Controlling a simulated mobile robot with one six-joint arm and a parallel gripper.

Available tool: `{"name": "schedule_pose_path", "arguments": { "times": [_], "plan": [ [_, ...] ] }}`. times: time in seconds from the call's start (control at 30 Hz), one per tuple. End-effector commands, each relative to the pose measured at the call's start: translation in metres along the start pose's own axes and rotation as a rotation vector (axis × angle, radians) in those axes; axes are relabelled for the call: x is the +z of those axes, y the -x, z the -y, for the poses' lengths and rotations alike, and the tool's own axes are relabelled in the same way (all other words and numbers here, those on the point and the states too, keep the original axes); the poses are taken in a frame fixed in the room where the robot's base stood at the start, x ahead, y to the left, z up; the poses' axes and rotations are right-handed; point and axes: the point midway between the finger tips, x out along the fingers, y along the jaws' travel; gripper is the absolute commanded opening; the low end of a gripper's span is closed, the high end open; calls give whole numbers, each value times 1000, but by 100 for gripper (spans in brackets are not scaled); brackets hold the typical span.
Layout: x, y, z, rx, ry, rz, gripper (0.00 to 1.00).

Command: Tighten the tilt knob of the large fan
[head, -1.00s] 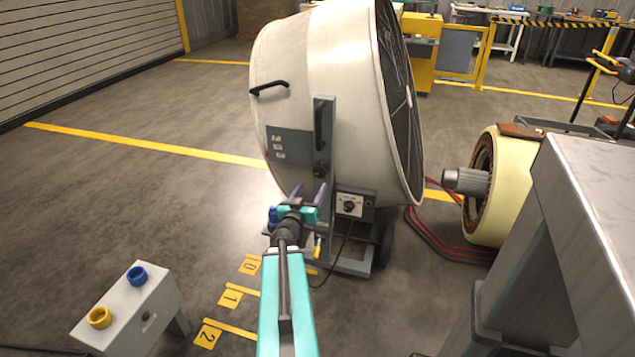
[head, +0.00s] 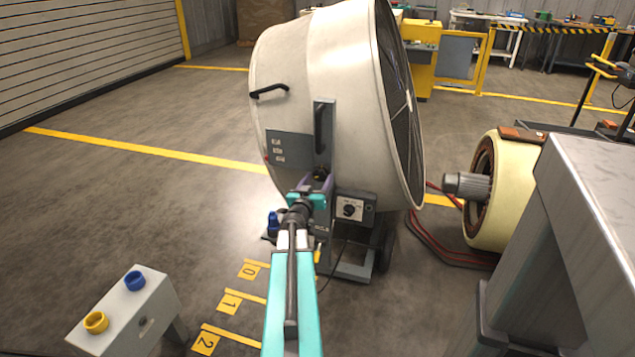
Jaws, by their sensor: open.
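The large fan (head: 325,70) is a big cream drum on a grey wheeled stand in the middle of the head view, its drum tilted. The tilt knob (head: 320,173) is a small dark knob on the stand's upright, below a black vertical handle. My gripper (head: 317,181) has purple fingers and a teal body. It is open, with its fingertips at the knob, one on each side as far as I can see. The fingers hide part of the knob, and I cannot tell whether they touch it.
A control box with a dial (head: 349,208) sits right of my gripper. A cream motor (head: 505,195) and a grey bench (head: 590,190) are at the right. The floor at left is clear.

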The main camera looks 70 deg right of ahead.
Motion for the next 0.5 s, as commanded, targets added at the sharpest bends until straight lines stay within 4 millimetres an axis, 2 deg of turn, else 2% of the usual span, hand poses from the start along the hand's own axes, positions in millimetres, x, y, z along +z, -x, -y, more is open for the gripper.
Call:
{"name": "schedule_pose_path", "arguments": {
  "times": [0.33,0.5],
  "plan": [
    [0,-2,0,0,0,0,58],
    [0,-2,0,-1,0,0,31]
  ]
}}
